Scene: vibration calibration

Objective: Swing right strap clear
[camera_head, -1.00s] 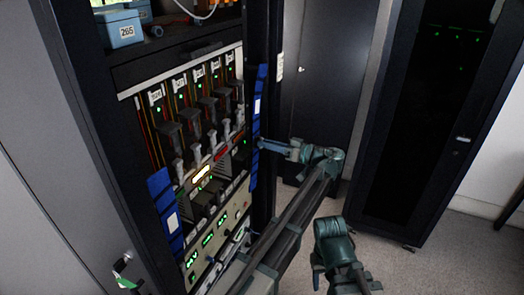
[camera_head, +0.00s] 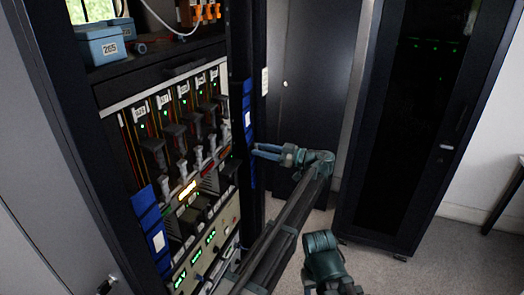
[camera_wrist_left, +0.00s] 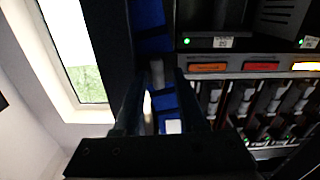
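The right strap (camera_head: 248,118) is blue with a white label and runs up the right edge of the equipment rack. My left gripper (camera_head: 262,152) is at its right side, fingertips close to the strap and pointing left. In the left wrist view the fingers (camera_wrist_left: 160,100) stand apart, open, with part of the blue strap (camera_wrist_left: 148,14) seen between and beyond them. I cannot tell whether they touch it. A matching left strap (camera_head: 150,226) runs down the rack's left edge. My right arm shows at the bottom, but its gripper is out of view.
The rack panel holds several modules with cables, levers and lit displays (camera_head: 188,188). Blue boxes (camera_head: 101,44) stand on the shelf above. A dark cabinet (camera_head: 405,120) stands at the right, with bare floor (camera_head: 450,255) in front.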

